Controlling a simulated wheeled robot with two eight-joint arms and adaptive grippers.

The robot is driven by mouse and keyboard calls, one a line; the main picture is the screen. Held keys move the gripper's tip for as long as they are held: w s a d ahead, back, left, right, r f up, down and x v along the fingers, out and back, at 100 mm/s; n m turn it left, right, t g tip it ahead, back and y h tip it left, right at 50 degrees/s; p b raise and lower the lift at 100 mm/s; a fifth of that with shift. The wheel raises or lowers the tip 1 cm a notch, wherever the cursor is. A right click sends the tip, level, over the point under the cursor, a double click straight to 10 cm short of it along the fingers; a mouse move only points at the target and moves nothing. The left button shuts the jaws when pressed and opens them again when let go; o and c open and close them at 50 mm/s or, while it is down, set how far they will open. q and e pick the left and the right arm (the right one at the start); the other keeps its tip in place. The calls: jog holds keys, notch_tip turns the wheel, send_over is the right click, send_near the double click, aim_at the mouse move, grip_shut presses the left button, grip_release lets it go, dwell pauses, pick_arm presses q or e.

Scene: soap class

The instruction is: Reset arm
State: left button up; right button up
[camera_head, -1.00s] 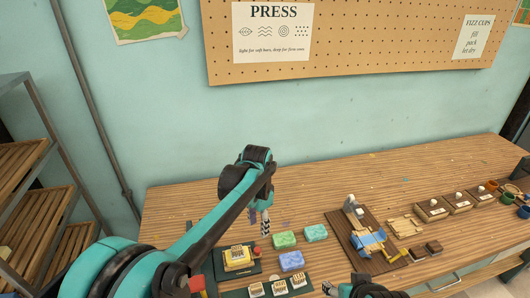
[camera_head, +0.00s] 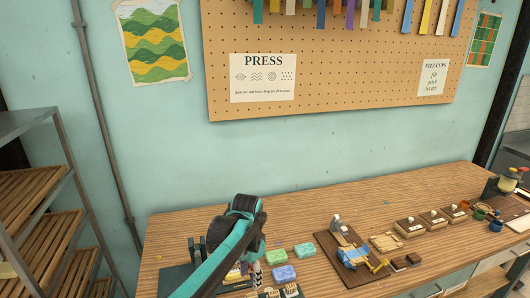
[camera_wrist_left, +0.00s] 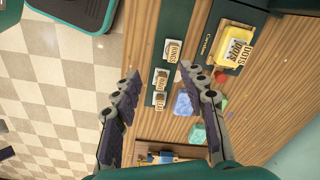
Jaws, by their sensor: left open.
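My left arm (camera_head: 225,255) reaches over the near left part of the wooden workbench (camera_head: 180,230) in the head view. My left gripper (camera_wrist_left: 160,72) is open and empty in the left wrist view, its two fingers spread apart above the bench edge. Between and beyond the fingers are stamps (camera_wrist_left: 160,80) in a dark tray, a blue soap bar (camera_wrist_left: 184,104) and a green soap bar (camera_wrist_left: 197,133). In the head view the arm hides part of the left trays. My right gripper does not show.
A brown board (camera_head: 325,240) with a blue item (camera_head: 352,257) stands to the right, with several wooden boxes (camera_head: 410,228) beyond. A slatted shelf (camera_head: 30,190) stands left. The rear bench strip is clear.

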pick_arm(q)
jog(key=s+a+n+t, duration=0.3)
jog(key=s+a+n, duration=0.2)
jog(key=s, duration=0.4)
jog(key=s+a+r+n+t, duration=0.1)
jog(key=s+a+n+t, duration=0.3)
jog(key=s+a, duration=0.4)
jog(key=shift+s+a+n, duration=0.25)
jog(key=shift+s+n, duration=0.35)
jog(key=shift+s, duration=0.5)
dwell(0.7)
